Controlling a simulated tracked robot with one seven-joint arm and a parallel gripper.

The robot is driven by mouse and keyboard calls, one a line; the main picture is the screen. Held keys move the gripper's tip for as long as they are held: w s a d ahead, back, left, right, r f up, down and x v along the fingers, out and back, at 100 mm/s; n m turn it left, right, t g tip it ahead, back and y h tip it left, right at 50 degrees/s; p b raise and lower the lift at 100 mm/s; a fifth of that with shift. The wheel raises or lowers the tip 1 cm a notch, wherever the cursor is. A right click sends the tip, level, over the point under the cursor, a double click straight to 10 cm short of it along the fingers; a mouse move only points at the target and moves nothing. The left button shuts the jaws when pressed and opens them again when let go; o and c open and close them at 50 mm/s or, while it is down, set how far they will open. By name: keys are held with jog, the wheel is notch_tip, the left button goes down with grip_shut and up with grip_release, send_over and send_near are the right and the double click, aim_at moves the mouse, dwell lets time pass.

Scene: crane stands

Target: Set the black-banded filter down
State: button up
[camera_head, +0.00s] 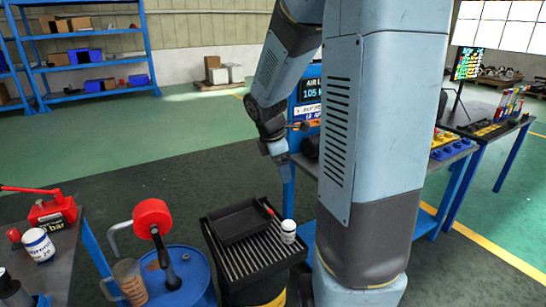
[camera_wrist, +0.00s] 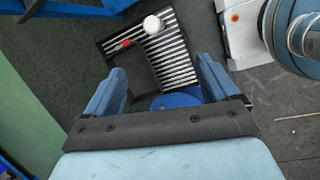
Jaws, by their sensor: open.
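The filter (camera_head: 288,232), a small white cylinder with a dark band, stands upright on the right part of a black slatted drain rack (camera_head: 262,262). In the wrist view the filter (camera_wrist: 152,24) shows as a white round top on the slats. My gripper (camera_head: 279,158) is well above the rack, apart from the filter. In the wrist view my gripper (camera_wrist: 160,66) has its two blue fingers wide apart with nothing between them; the filter lies beyond the fingertips.
A black tray (camera_head: 238,222) and a red-handled tool (camera_head: 267,208) sit on the rack beside the filter. A blue drum (camera_head: 190,270) with a red-topped pump stands left. A bench with a white can (camera_head: 38,245) is far left. A blue-legged table is behind my arm.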

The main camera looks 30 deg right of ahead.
jog(key=s+a+r+m+t+y, duration=0.1)
jog(key=s+a+r+m+t, duration=0.1)
jog(key=s+a+r+m, duration=0.4)
jog(key=s+a+r+m+t+y, duration=0.2)
jog(key=s+a+r+m, duration=0.4)
jog(key=s, duration=0.6)
notch_tip(320, 180, up, 2)
jog(key=m, duration=0.3)
jog(key=shift+s+m, duration=0.2)
jog(key=shift+m, duration=0.1)
